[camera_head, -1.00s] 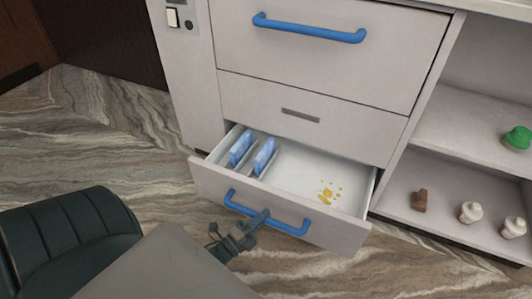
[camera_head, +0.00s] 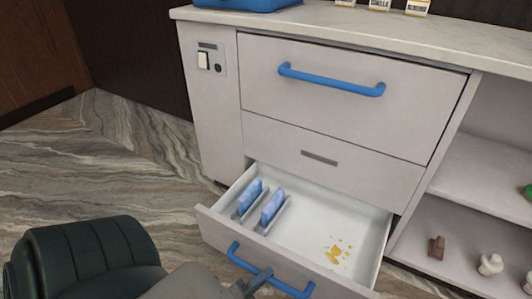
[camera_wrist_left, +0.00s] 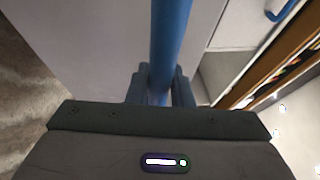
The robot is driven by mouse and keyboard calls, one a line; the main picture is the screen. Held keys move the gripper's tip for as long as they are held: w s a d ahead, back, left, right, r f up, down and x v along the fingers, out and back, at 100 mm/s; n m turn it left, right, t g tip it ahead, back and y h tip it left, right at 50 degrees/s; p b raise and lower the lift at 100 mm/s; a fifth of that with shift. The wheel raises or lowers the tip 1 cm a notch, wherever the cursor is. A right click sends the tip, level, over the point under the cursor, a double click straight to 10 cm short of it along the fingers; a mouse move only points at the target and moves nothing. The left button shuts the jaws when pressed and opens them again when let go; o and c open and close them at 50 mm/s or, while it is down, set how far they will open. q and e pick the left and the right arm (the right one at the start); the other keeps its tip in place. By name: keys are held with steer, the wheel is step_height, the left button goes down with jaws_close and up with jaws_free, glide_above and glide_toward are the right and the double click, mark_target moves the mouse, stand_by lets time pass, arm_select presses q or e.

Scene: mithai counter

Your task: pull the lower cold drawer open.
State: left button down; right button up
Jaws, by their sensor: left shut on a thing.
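The lower cold drawer (camera_head: 215,225) stands pulled out from the white counter, and its inside shows. Two blue packs (camera_head: 271,206) stand in holders at its left, and yellow crumbs (camera_head: 336,252) lie on its floor at the right. Its blue bar handle (camera_head: 293,290) runs along the front. My left gripper (camera_head: 258,281) is at the middle of this handle, shut on it. In the left wrist view the blue bar (camera_wrist_left: 168,45) passes between the two dark fingers (camera_wrist_left: 162,85). My right gripper is not in view.
The upper drawer with a blue handle (camera_head: 330,80) is shut above. Open shelves at the right hold a brown item (camera_head: 436,247), a white lidded jar (camera_head: 490,264) and a green item (camera_head: 528,191). Marble floor (camera_head: 130,150) is free at the left.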

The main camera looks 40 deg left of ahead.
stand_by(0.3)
arm_select(q)
steer(key=c, duration=1.3)
jaws_free()
steer(key=p+v, duration=0.2)
steer(key=v, duration=0.8)
steer(key=shift+s, duration=0.4)
steer(key=shift+f, duration=0.1)
